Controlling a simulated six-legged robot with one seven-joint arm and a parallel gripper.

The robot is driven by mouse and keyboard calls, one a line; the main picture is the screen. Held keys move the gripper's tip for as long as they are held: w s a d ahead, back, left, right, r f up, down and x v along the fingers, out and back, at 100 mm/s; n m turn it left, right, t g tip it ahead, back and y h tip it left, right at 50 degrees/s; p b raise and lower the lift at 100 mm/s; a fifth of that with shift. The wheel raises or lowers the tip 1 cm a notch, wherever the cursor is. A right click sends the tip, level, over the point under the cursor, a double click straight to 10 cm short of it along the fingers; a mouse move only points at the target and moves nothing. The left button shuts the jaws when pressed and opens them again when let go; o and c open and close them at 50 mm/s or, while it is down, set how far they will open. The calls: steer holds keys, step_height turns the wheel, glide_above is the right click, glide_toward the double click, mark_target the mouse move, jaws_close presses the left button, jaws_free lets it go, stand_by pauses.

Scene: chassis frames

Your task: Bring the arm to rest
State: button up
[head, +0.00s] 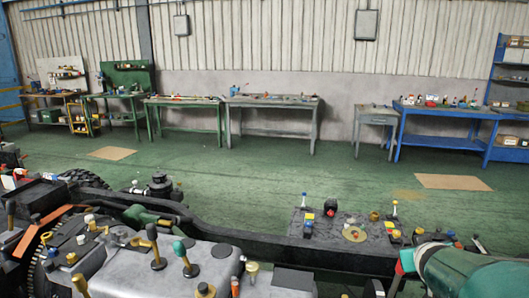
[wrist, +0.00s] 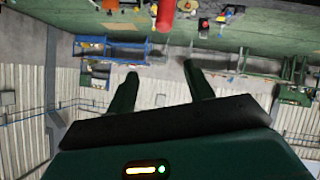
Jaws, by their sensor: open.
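My gripper (wrist: 161,69) shows in the wrist view with its two dark green fingers well apart. Nothing shows between the fingers but the far room, which appears upside down. In the head view I cannot make out the fingers. A large green rounded body (head: 470,272) fills the lower right corner there; I cannot tell whether it is part of my arm.
A vehicle chassis with a dark frame rail (head: 235,238) and a grey block (head: 195,270) crosses the foreground, with several small coloured parts on it. A red cylinder (wrist: 166,14) shows at the wrist view's top. Green floor (head: 265,180) lies clear before the far benches (head: 270,104).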

steer(key=s+a+g+y, duration=0.2)
steer(key=s+a, duration=0.7)
steer(key=a, duration=0.3)
steer(key=s+a+n+g+y, duration=0.1)
steer(key=s+a+g+y, duration=0.1)
steer(key=s+a, duration=0.8)
steer(key=a+y, duration=0.1)
steer(key=a, duration=0.2)
steer(key=shift+r+g+y, duration=0.25)
steer(key=shift+g+y, duration=0.05)
steer(key=shift+g, duration=0.1)
